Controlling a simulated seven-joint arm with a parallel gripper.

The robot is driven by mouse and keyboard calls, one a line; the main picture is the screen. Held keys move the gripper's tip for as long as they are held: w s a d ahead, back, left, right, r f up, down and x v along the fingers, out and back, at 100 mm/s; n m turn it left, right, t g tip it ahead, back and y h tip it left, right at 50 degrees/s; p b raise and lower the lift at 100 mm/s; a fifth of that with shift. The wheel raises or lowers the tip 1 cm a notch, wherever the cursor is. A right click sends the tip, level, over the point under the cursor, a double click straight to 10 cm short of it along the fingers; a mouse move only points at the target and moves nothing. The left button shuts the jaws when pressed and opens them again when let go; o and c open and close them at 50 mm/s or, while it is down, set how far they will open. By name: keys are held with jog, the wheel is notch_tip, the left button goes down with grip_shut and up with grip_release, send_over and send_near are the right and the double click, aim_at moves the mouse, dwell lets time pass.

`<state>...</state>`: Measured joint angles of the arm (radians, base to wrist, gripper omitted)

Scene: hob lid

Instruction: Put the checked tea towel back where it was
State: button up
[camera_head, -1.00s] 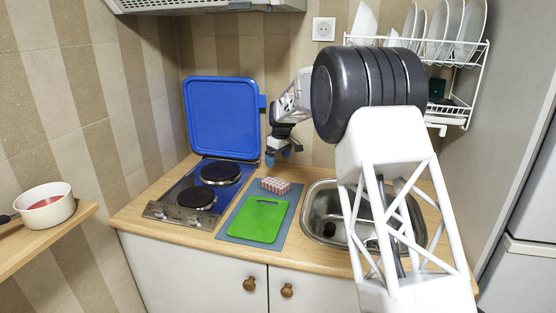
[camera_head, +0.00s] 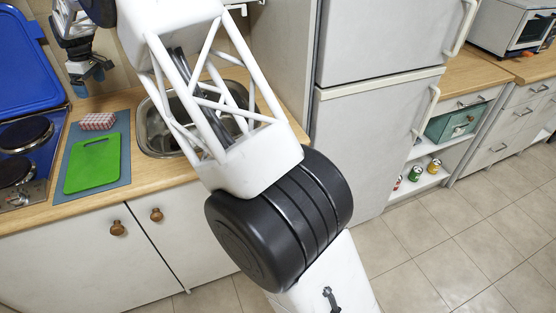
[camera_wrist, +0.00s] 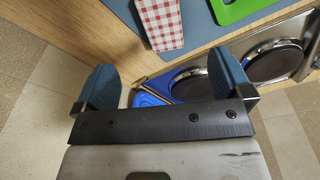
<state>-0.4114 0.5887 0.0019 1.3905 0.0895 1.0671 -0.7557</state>
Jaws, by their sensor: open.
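The checked tea towel (camera_head: 97,121), folded into a small red-and-white block, lies at the back of a blue-grey mat (camera_head: 122,178) on the counter. It also shows at the top of the wrist view (camera_wrist: 160,20), beyond my fingertips. My gripper (camera_head: 88,78) hangs above the counter behind the towel, apart from it. In the wrist view my gripper (camera_wrist: 166,72) has its two blue fingers wide apart with nothing held between them. The blue hob lid (camera_head: 26,62) stands raised behind the hob (camera_head: 22,135), partly cut off by the picture edge.
A green cutting board (camera_head: 93,165) lies on the mat in front of the towel. The sink (camera_head: 160,135) is to the right, partly behind my arm. A fridge (camera_head: 375,130) stands further right, then shelves with several cans (camera_head: 433,166) and a green box (camera_head: 452,124).

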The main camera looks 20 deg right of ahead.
jog(key=s+d+r+m, duration=0.2)
jog(key=s+d+r, duration=0.3)
jog(key=s+d, duration=0.4)
jog(key=s+d+r+m+t, duration=0.1)
jog(key=s+d+r+m, duration=0.1)
jog(key=s+d+r, duration=0.5)
jog(key=s+d+r+m, duration=0.2)
jog(key=s+d+r, duration=0.1)
jog(key=s+d, duration=0.85)
jog(key=s+d+f+m, duration=0.2)
jog(key=s+d, duration=0.3)
jog(key=s, duration=0.7)
jog(key=s+d+f+m+h, duration=0.1)
jog(key=s+d+f, duration=0.3)
jog(key=s, duration=0.8)
jog(key=s+d+f+m+t, duration=0.1)
jog(key=s+d+f+m, duration=0.2)
jog(key=s, duration=0.9)
jog(key=d+m, duration=0.1)
jog(key=d, duration=0.2)
jog(key=shift+s, duration=0.2)
